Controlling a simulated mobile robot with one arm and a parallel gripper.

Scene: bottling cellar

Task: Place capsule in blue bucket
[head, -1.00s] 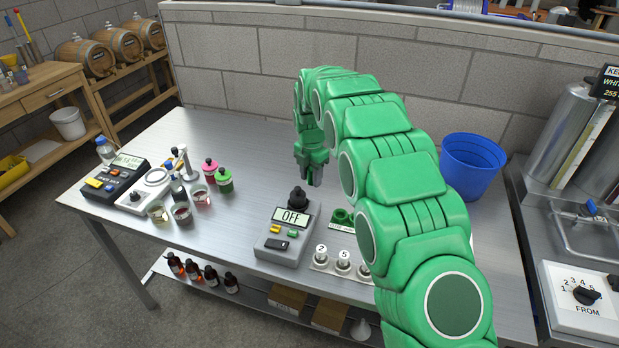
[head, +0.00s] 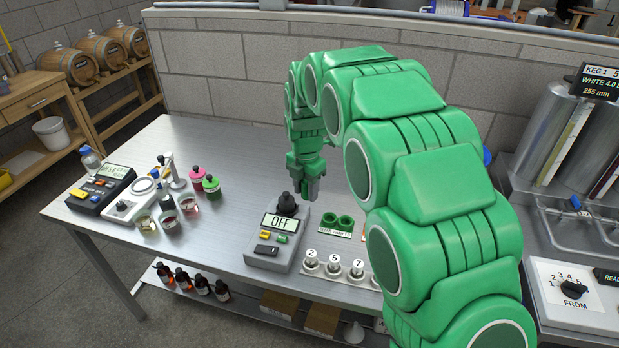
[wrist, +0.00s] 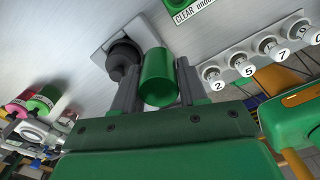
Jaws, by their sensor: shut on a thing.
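In the wrist view a green cylinder, which I take as the capsule (wrist: 159,77), sits between the two grey fingers of my gripper (wrist: 157,88). The fingers are shut on it. In the head view my gripper (head: 312,190) points down above the bench, behind and right of the OFF meter; the capsule cannot be made out there. The blue bucket is almost wholly hidden behind my green arm in the head view; a small blue sliver (head: 487,155) at the arm's right edge appears to be its rim.
A grey meter reading OFF (head: 278,236) with a black knob stands just below my gripper. Green rings (head: 337,224) and a numbered rack (head: 334,265) lie to its right. Bottles and beakers (head: 170,218) stand at left. The back-left bench (head: 225,150) is clear.

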